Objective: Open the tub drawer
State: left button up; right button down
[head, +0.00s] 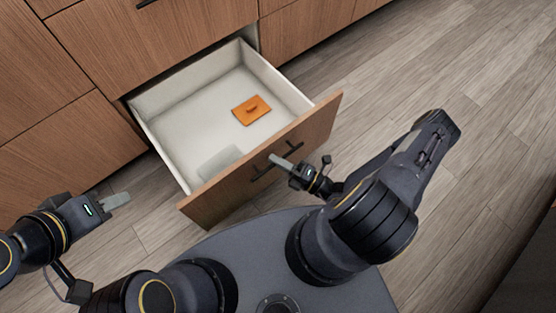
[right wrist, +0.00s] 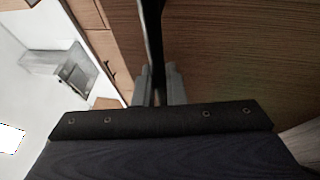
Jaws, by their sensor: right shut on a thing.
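The tub drawer (head: 225,195) is pulled well out of the wooden cabinet, and its white inside shows. Its dark bar handle (head: 293,149) is on the front panel. My right gripper (head: 277,160) is at the handle, with its fingers shut on the bar. In the right wrist view the handle (right wrist: 152,40) runs up as a dark bar from between the two grey fingers (right wrist: 160,88). My left gripper (head: 118,200) is to the left of the drawer, apart from it and empty.
An orange square item with a small raised grip (head: 251,110) lies inside the drawer. A pale grey, see-through item (head: 217,160) lies near the drawer's front left. Closed cabinet fronts (head: 60,150) stand on both sides. The wood floor (head: 400,80) to the right is clear.

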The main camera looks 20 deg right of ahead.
jog(key=shift+s, duration=0.1)
dwell(0.3)
jog(key=c, duration=1.8)
grip_release()
jog(key=shift+d, duration=0.1)
jog(key=p+v, duration=0.1)
jog(key=v, duration=0.6)
jog(key=shift+s+d+f, duration=0.15)
jog(key=shift+s+d, duration=0.05)
jog(key=shift+s, duration=0.1)
